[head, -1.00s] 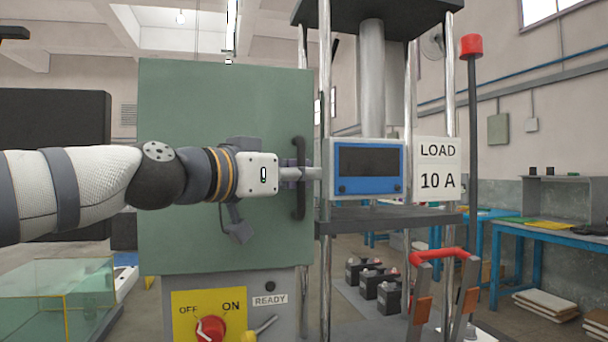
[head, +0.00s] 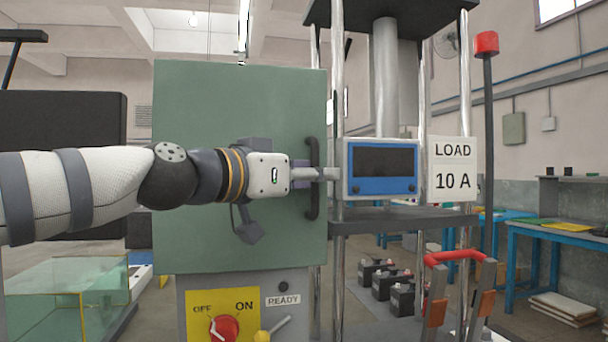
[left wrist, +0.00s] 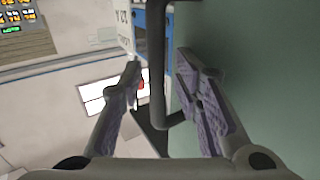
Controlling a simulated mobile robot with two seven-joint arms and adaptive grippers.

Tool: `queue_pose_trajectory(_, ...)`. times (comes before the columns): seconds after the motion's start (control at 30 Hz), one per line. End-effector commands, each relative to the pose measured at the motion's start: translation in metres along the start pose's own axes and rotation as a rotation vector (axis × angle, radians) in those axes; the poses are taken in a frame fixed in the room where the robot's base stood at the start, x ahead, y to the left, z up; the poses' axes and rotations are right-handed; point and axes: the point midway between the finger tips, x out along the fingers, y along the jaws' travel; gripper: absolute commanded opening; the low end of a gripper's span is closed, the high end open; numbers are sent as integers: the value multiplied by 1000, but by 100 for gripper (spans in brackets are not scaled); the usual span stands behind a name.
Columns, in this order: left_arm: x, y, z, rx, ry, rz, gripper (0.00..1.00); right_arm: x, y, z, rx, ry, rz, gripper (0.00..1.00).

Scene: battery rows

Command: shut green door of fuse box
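The green door (head: 230,110) of the fuse box is a large flat panel above a grey lower part in the head view. I cannot tell whether it is fully shut. Its dark upright bar handle (head: 313,150) is near the right edge. My left gripper (head: 328,174) reaches across the door from the left at handle height. In the left wrist view the handle (left wrist: 157,70) runs between its two spread fingers, apart from both, with the green door (left wrist: 265,70) along the right. My right gripper is out of view.
Below the door are a red OFF/ON knob (head: 224,328) and a READY label (head: 283,300). A blue-framed meter (head: 380,187) and a LOAD 10 A sign (head: 452,168) stand close right of the handle.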

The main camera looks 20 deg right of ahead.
Motion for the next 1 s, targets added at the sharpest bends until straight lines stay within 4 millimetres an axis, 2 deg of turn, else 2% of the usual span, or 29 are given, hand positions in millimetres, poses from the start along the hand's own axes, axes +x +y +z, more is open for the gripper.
queue_pose_trajectory(0.13, -29, -2, -2, 1, 2, -3, 32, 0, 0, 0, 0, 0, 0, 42)
queue_pose_trajectory(0.3, -78, -1, -1, 0, 2, -2, 32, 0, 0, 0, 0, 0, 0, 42)
queue_pose_trajectory(0.5, -112, 0, 0, 2, 0, -1, 32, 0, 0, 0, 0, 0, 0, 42)
queue_pose_trajectory(0.63, -118, 0, 0, 1, -1, 0, 32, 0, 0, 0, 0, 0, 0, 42)
queue_pose_trajectory(1.0, -118, 0, 0, 1, -1, 0, 32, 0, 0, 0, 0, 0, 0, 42)
